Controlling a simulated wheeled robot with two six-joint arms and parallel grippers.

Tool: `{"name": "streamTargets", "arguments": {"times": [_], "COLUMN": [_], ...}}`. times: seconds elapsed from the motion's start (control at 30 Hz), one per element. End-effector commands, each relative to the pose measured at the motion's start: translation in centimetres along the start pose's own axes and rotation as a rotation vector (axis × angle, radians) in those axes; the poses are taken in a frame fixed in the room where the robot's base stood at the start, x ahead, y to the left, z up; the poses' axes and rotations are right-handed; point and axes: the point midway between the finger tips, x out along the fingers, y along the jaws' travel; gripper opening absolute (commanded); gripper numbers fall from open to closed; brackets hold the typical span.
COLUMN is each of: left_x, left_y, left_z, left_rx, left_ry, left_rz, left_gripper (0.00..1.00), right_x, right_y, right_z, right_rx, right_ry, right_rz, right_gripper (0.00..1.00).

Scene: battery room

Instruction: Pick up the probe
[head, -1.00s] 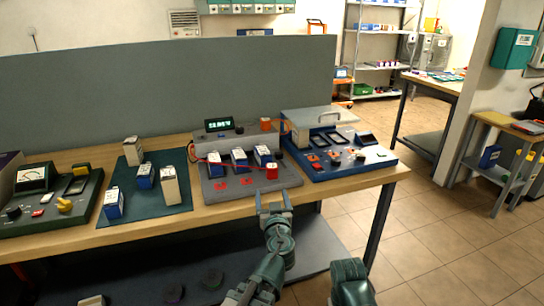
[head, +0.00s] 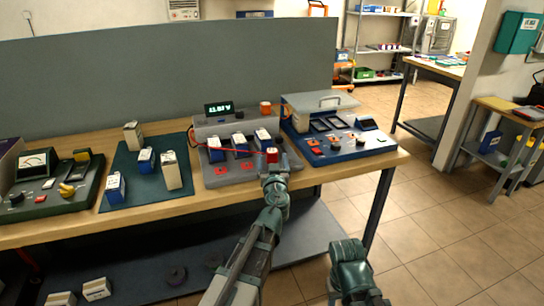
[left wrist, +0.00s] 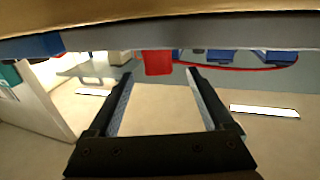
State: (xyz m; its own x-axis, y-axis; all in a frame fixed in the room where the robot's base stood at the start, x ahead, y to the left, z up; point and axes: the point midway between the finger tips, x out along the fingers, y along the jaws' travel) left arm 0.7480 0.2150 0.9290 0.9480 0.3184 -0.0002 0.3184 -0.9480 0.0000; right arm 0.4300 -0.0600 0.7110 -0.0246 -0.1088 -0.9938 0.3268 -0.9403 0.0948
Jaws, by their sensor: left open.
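The probe (head: 272,155) is a small red block with a red lead, at the front right of the grey tester (head: 245,172) on the bench. In the left wrist view the red probe (left wrist: 157,62) shows at the top middle, between and just beyond the fingertips. My left gripper (head: 274,169) is open and reaches up to the probe from the front. Its two fingers (left wrist: 155,76) stand apart with clear space between them. The arm hides part of the tester's front edge. Part of my right arm shows at the bottom, but its fingers do not show.
Several blue and white batteries stand on the tester and on a dark green mat (head: 140,193). A green charger (head: 50,190) is at the left.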

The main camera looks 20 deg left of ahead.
Motion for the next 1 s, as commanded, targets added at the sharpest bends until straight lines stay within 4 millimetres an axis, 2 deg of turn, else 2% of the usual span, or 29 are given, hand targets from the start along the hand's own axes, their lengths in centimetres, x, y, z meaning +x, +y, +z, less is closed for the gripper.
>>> {"name": "streamTargets", "arguments": {"times": [0.17,0.5,0.77,1.0], "left_x": [0.4,4.9,5.1,5.1], "left_y": [0.0,0.2,0.2,0.2], "left_z": [0.0,-0.2,-0.2,-0.2], "left_rx": [0.000,0.000,0.000,0.000], "left_ry": [0.000,0.000,0.000,0.000], "left_rz": [0.000,-0.001,0.000,0.000], "left_gripper": [0.85,0.85,0.85,0.44], "right_x": [0.0,-0.2,-0.2,-0.2], "right_y": [0.0,0.0,0.0,0.0], "right_z": [0.0,0.0,0.0,0.0], "right_rx": [0.000,0.000,0.000,0.000], "right_ry": [0.000,0.000,0.000,0.000], "right_rz": [0.000,0.000,0.000,0.000], "right_gripper": [0.50,0.50,0.50,0.50]}}
